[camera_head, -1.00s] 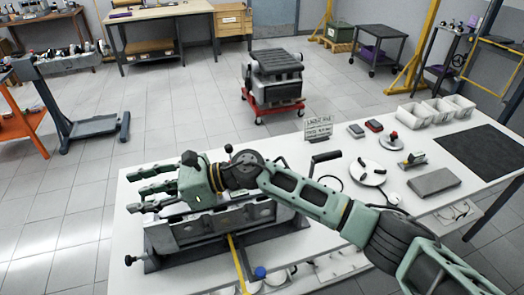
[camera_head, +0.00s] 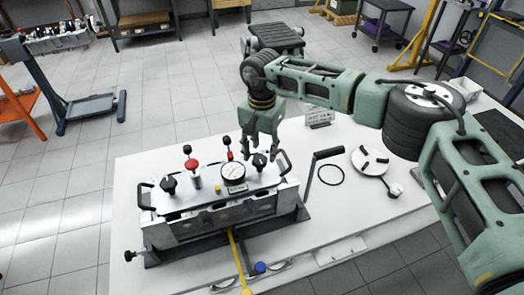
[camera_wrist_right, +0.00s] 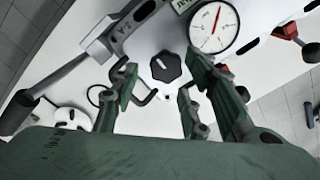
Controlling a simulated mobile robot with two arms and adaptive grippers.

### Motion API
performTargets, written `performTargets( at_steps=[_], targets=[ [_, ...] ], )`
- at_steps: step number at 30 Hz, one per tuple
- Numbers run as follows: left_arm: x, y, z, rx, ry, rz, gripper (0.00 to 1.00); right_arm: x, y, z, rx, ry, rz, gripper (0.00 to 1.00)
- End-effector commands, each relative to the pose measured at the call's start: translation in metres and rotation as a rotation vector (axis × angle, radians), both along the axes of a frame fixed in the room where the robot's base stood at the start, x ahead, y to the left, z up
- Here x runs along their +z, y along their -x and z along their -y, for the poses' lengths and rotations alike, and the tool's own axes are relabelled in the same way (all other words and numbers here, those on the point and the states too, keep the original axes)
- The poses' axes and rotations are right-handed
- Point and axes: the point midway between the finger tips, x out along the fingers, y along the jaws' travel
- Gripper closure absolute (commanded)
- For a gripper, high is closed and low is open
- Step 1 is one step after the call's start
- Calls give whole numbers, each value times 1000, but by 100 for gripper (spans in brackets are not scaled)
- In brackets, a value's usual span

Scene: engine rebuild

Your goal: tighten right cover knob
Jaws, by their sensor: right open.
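The right cover knob (camera_head: 259,161) is black and lobed and stands at the right end of the cover plate (camera_head: 205,196). In the right wrist view the knob (camera_wrist_right: 166,66) shows from above with a light pointer mark, between the spread fingers. My right gripper (camera_head: 262,153) is open and points down over the knob. The fingers look apart from the knob, but the head view does not settle contact. The left cover knob (camera_head: 169,184) stands at the other end of the cover. My left gripper is in neither view.
A dial gauge (camera_head: 233,171) stands on the cover beside the right knob, and red-topped fittings (camera_head: 192,164) stand farther left. A black crank handle (camera_head: 318,168) rises right of the assembly. A round white plate (camera_head: 370,161) lies on the white table (camera_head: 340,215).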

Motion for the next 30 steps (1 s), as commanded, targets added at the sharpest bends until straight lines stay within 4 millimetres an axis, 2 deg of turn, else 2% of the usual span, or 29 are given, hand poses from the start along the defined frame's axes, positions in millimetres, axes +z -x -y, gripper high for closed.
performTargets(
  at_steps=[1,7,16,30],
  targets=[
    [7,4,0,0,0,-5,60,-6,1,0,-1,1,-4,59],
    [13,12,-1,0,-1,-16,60,-26,0,0,-2,0,-1,59],
    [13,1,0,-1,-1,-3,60,-31,0,0,-1,-1,0,59],
    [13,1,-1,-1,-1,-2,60,-31,0,1,-2,0,-1,99]
  ],
)
